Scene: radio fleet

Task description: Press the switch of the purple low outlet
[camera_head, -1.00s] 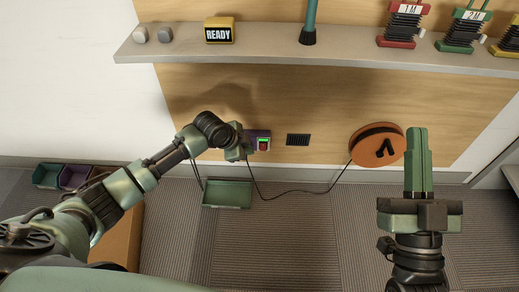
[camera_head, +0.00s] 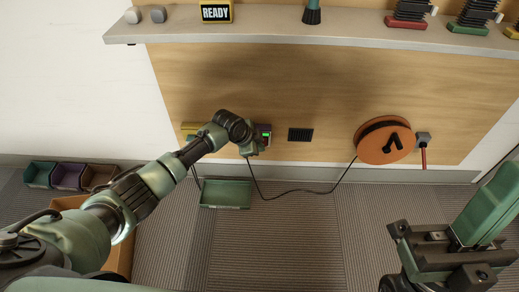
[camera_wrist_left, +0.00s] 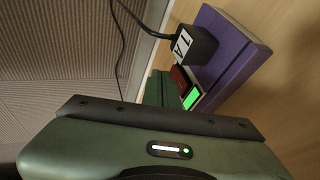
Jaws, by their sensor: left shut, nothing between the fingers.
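The purple low outlet (camera_head: 264,128) is on the wooden wall panel, partly hidden behind my left wrist in the head view. In the left wrist view the purple outlet (camera_wrist_left: 238,52) carries a black plug (camera_wrist_left: 193,45) with a white label. Beside the plug are a dark red part (camera_wrist_left: 181,77) and a lit green part (camera_wrist_left: 192,97) in its switch area. My left gripper (camera_head: 256,150) is shut and empty, close to the outlet's lower part; its fingertips are mostly hidden, so contact cannot be told. My right gripper (camera_head: 492,203) is shut and empty at the right, away from the wall.
A yellow outlet (camera_head: 190,128) sits left of the purple one. A dark vent (camera_head: 300,135) and an orange cord reel (camera_head: 384,141) are to the right. A black cable hangs below. A green tray (camera_head: 226,194) lies beneath. A grey shelf (camera_head: 300,32) juts out above.

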